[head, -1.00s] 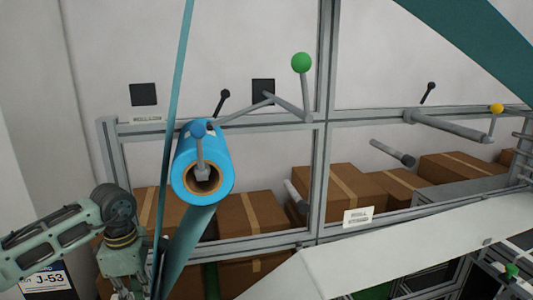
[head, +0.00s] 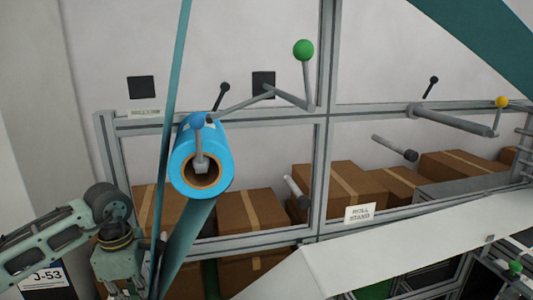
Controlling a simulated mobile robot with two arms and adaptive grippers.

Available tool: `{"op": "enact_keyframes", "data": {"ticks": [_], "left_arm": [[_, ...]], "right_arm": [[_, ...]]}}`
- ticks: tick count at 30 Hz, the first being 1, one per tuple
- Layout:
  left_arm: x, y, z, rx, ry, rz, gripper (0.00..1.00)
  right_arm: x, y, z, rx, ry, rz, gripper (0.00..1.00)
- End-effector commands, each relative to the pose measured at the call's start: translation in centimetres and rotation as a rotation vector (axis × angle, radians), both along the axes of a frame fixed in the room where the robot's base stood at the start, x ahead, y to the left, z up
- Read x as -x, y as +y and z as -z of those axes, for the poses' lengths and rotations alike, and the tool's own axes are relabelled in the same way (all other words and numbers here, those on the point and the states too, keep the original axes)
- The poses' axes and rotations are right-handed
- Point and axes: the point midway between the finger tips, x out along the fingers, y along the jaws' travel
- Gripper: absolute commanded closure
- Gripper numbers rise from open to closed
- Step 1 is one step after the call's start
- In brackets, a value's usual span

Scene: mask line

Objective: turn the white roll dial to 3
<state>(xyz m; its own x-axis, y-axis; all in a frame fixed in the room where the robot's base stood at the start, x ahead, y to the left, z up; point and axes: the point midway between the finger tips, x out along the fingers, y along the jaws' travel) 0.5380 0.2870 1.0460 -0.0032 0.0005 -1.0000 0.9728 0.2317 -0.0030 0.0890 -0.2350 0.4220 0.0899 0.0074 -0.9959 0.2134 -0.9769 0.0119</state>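No dial with readable numbers shows in the head view, so I cannot pick out the white roll dial. A blue roll (head: 220,172) sits on a spindle at the left of the grey frame, with a blue-knobbed lever (head: 198,135) at its front end. A white sheet (head: 390,258) runs across the lower right. My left gripper (head: 124,290) hangs pointing down at the lower left, below and left of the blue roll. Its fingertips are at the picture's bottom edge, and their opening is unclear. My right gripper is out of view.
The grey frame (head: 260,119) carries a green-knobbed lever (head: 303,50), a yellow-knobbed lever (head: 501,102) and an empty roller (head: 450,119). A label (head: 360,213) reads "ROLL STAND". Cardboard boxes (head: 340,188) stand behind. A teal web (head: 174,100) runs down near my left arm.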

Motion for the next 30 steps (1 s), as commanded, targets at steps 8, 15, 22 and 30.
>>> {"op": "enact_keyframes", "data": {"ticks": [8,15,22,30], "left_arm": [[0.0,0.6,-0.1,-0.011,0.002,-0.01,1.0],[0.1,-0.1,-0.1,-0.01,0.0,-0.008,1.0],[0.1,-0.4,-1.2,-0.007,-0.002,-0.007,1.0],[0.1,-0.6,-4.5,-0.004,-0.003,-0.004,1.0]], "right_arm": [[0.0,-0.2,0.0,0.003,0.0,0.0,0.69],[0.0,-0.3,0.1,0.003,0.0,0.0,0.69],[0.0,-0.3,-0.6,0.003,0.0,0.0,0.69],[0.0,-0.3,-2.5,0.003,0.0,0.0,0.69]]}}
